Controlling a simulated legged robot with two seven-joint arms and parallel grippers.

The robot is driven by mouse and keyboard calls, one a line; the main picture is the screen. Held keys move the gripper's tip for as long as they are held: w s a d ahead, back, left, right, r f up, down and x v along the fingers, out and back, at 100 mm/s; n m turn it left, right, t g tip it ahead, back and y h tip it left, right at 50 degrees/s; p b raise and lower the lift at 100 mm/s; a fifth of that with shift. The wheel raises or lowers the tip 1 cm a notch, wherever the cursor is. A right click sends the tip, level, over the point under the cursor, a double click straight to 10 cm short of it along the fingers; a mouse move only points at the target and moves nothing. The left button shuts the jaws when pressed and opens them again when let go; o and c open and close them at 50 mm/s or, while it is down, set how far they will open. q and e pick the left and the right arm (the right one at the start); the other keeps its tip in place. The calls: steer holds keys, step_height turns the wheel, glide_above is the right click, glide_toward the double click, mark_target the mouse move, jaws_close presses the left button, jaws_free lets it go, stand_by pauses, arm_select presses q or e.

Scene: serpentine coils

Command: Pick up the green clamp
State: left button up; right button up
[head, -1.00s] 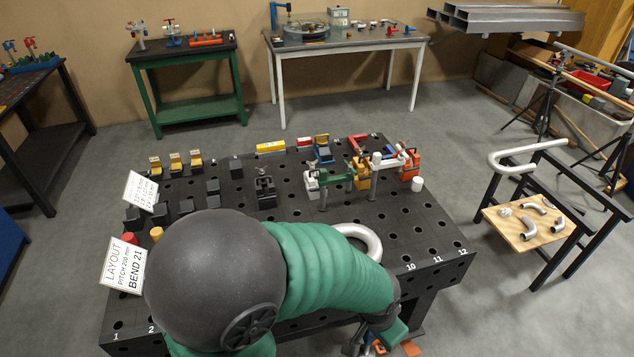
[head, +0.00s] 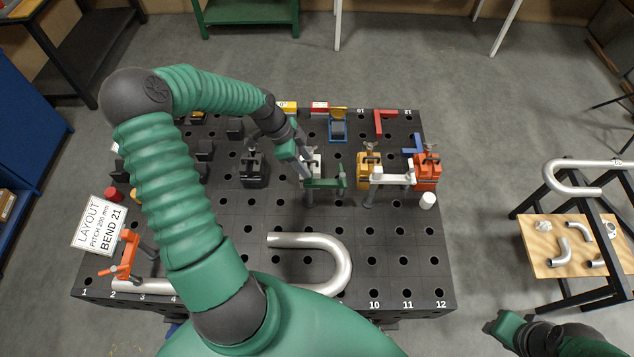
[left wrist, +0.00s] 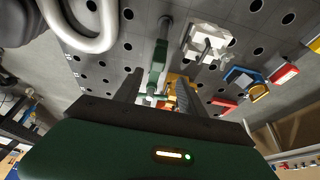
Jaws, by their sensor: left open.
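The green clamp (head: 325,183) lies on the perforated black table, with a grey post (head: 307,196) at its left end. My left gripper (head: 303,168) is at the clamp's left end, beside a white-grey block (head: 313,160). In the left wrist view the green clamp (left wrist: 156,76) shows between the two dark fingers of my open left gripper (left wrist: 158,90). I cannot tell whether the fingers touch it. My right gripper (head: 508,326) is at the bottom right, away from the table, and its fingers are not clear.
A bent silver tube (head: 338,262) lies in front. An orange clamp (head: 128,256) is at the front left.

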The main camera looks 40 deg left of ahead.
mark_target(316, 182)
arm_select(q)
steer(key=d+f, duration=0.2)
steer(key=f, duration=0.1)
steer(key=shift+d+f+p, duration=0.3)
steer(key=shift+d+p, duration=0.05)
steer(key=shift+d, duration=0.05)
steer(key=shift+w+d+f+p, duration=0.1)
steer(key=shift+f+p, duration=0.2)
steer(key=f, duration=0.1)
steer(key=w+f+p, duration=0.1)
steer(key=f, duration=0.1)
steer(key=w+f+p, duration=0.1)
steer(key=f, duration=0.1)
steer(key=shift+a+f, duration=0.25)
steer(key=shift+a, duration=0.15)
steer(key=shift+s+d+r, duration=0.15)
steer(key=shift+s+d, duration=0.05)
steer(key=shift+d, duration=0.15)
steer(key=shift+c, duration=1.1)
steer(key=shift+d+r, duration=0.15)
steer(key=shift+d, duration=0.15)
steer(key=c, duration=0.5)
jaws_close()
steer(key=shift+a, duration=0.2)
arm_select(e)
steer(key=r, duration=0.1)
steer(key=s+r, duration=0.1)
steer(key=d+r, duration=0.1)
steer(key=r, duration=0.1)
steer(key=shift+s, duration=0.2)
